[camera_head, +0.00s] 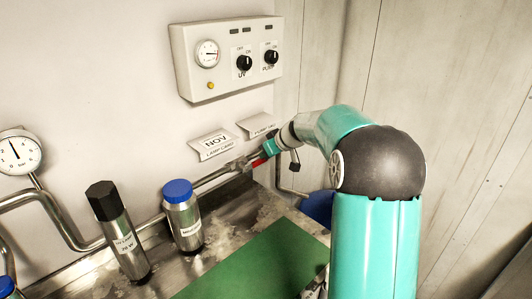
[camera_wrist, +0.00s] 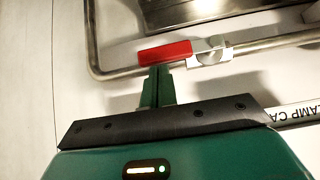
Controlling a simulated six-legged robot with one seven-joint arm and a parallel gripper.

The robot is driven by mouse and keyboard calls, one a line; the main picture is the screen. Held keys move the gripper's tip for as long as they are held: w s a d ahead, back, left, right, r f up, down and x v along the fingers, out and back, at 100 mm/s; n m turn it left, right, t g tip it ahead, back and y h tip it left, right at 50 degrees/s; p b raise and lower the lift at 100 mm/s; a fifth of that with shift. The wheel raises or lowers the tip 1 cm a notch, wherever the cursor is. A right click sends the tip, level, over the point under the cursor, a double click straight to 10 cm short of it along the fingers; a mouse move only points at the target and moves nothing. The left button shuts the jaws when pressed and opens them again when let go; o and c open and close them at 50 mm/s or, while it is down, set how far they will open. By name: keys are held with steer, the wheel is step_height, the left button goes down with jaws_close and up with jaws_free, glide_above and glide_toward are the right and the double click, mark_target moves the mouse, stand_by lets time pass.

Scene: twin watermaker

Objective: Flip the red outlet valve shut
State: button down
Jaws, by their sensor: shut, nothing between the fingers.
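The red outlet valve handle (camera_wrist: 165,52) shows in the wrist view as a red bar lying roughly along the metal pipe. The silver valve body (camera_wrist: 212,50) is at its right end. In the camera_head view the red handle (camera_head: 258,161) is a small strip, partly hidden by my gripper (camera_head: 263,152). In the wrist view my gripper (camera_wrist: 157,72) is shut and empty, its fingertips right at the handle's near edge. I cannot tell whether they touch it.
A control box (camera_head: 226,60) and label cards (camera_head: 214,144) are on the wall above the pipe. A dark-capped cylinder (camera_head: 120,235) and a blue-capped bottle (camera_head: 183,215) stand left on the bench. A green mat (camera_head: 255,265) lies in front. A pressure gauge (camera_head: 17,151) is far left.

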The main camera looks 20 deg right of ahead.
mark_target(264, 162)
steer(key=shift+f, duration=0.1)
steer(key=f+m+y, duration=0.1)
steer(key=d+f+g+y, duration=0.1)
steer(key=f+y, duration=0.1)
steer(key=shift+w+m, duration=0.2)
steer(key=shift+m, duration=0.2)
steer(key=f+m+y, duration=0.1)
steer(key=f+y, duration=0.1)
steer(key=a+f+m+y, duration=0.1)
steer(key=f+m+y, duration=0.2)
steer(key=f+y, duration=0.1)
steer(key=y, duration=0.1)
steer(key=shift+s+a+f+g, duration=0.15)
steer(key=shift+s+a+g, duration=0.15)
steer(key=shift+s+g, duration=0.1)
steer(key=shift+s+a+f+m+y, duration=0.2)
steer(key=shift+a+f+m+y, duration=0.45)
steer(key=shift+m+y, duration=0.2)
steer(key=shift+s+a+f+m+t+y, duration=0.15)
steer(key=shift+a+f+m+t+y, duration=0.05)
steer(key=shift+a+m+y, duration=0.2)
steer(key=shift+s+a+f+m+t+y, duration=0.15)
steer(key=shift+a+m+t+y, duration=0.1)
steer(key=shift+m+y, duration=0.2)
steer(key=shift+a, duration=0.1)
